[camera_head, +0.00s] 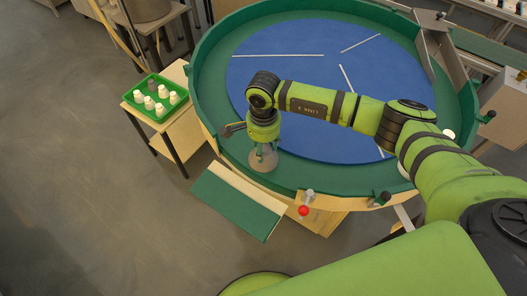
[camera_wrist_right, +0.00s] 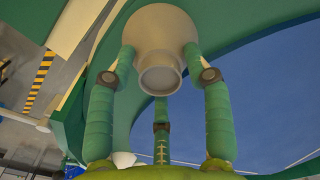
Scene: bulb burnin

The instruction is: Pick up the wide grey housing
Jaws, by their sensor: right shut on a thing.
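The wide grey housing (camera_head: 264,162) is at the near left edge of the round table, over the green border. My right gripper (camera_head: 263,146) points down on it from above, with its fingers around it. In the right wrist view the housing (camera_wrist_right: 161,27) shows as a pale grey flared body with a round collar, and the three green fingers of the gripper (camera_wrist_right: 160,85) close in around it. I cannot tell whether the housing rests on the table or is slightly raised. My left gripper is not in view.
The round table (camera_head: 205,80) has a raised green wall and a blue disc (camera_head: 300,75) with white lines. A green tray (camera_head: 136,98) with several white pieces stands on a side table at left. A green sloped panel (camera_head: 230,205) and a red knob (camera_head: 303,211) are at the near edge.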

